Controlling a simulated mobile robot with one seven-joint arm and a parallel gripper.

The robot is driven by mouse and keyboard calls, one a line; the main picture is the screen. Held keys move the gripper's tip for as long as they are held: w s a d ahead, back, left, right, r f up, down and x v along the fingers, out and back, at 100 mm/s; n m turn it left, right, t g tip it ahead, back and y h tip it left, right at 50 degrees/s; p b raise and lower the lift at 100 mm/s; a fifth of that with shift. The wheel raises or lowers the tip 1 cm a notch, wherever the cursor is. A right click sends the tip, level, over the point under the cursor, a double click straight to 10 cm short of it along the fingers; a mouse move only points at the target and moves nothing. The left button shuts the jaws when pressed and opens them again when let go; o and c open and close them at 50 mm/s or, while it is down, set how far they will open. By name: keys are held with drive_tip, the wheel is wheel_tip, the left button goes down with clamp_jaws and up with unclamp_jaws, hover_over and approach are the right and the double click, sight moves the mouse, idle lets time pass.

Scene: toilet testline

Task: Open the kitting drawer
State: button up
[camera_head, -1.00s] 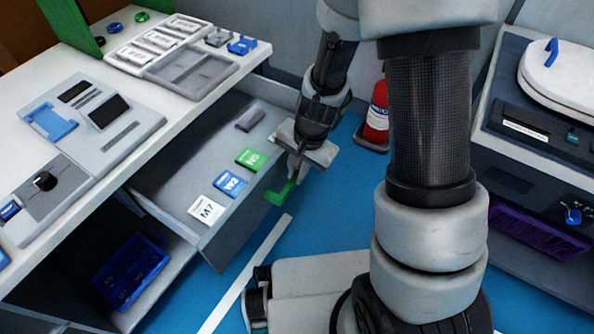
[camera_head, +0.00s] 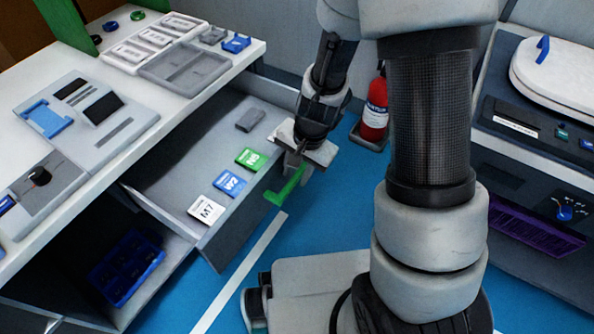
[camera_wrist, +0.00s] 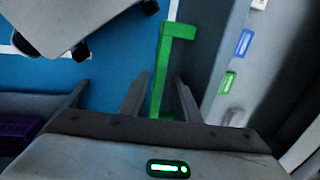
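The kitting drawer (camera_head: 175,180) is pulled out from under the white worktop at the left, so its grey inside shows. Its green handle (camera_head: 288,188) sticks out from the drawer front; in the wrist view the handle (camera_wrist: 160,75) is an angled green bar. My gripper (camera_head: 298,168) is at the handle, just outside the drawer front. In the wrist view my gripper's two fingers (camera_wrist: 159,92) stand apart with part of the handle between them. A gap shows beside the handle, so the gripper looks open.
Cards marked M7 (camera_head: 206,209), W2 (camera_head: 230,183) and N5 (camera_head: 250,158) lie in the drawer. A blue bin (camera_head: 127,267) sits below. A fire extinguisher (camera_head: 375,112) stands behind my arm.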

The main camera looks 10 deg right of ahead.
wheel_tip(320, 180, up, 17)
drive_tip(key=s+d+p, duration=0.2)
drive_tip(key=p, duration=0.4)
drive_tip(key=shift+d+p, duration=0.3)
drive_tip(key=shift+p, duration=0.05)
drive_tip(key=shift+s, duration=0.1)
